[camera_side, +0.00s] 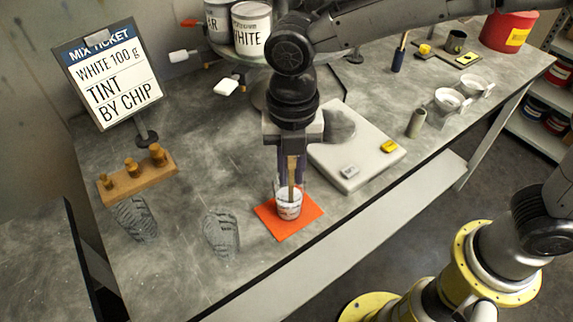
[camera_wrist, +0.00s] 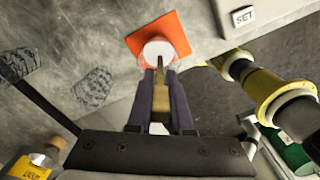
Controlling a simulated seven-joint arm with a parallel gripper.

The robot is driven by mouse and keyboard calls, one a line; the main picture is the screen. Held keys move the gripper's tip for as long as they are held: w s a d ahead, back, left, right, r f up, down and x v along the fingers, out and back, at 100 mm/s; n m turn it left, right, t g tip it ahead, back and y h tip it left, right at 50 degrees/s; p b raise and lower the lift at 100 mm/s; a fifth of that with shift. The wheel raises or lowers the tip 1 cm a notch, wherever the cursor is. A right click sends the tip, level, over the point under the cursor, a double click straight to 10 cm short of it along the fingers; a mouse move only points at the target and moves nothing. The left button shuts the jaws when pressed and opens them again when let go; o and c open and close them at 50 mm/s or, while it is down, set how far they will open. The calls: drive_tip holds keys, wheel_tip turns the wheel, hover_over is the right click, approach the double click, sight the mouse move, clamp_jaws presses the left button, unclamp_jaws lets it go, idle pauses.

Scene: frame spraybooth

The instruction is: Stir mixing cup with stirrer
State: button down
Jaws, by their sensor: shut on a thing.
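The mixing cup (camera_side: 289,206) is a small clear cup with white contents, standing on an orange square mat (camera_side: 311,213) near the table's front edge. It also shows in the wrist view (camera_wrist: 158,52). My gripper (camera_side: 291,176) is directly above the cup, pointing down, and shut on the stirrer (camera_wrist: 160,88), a thin tan stick. The stirrer's lower end reaches into the cup's mouth. How deep it goes in the white contents is hidden.
A mix ticket sign (camera_side: 108,80) and a wooden block with brass weights (camera_side: 137,176) are at the left. White tins (camera_side: 251,30) stand behind.

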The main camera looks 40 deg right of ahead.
drive_tip(key=shift+r, duration=4.55)
drive_tip(key=shift+r, duration=1.95)
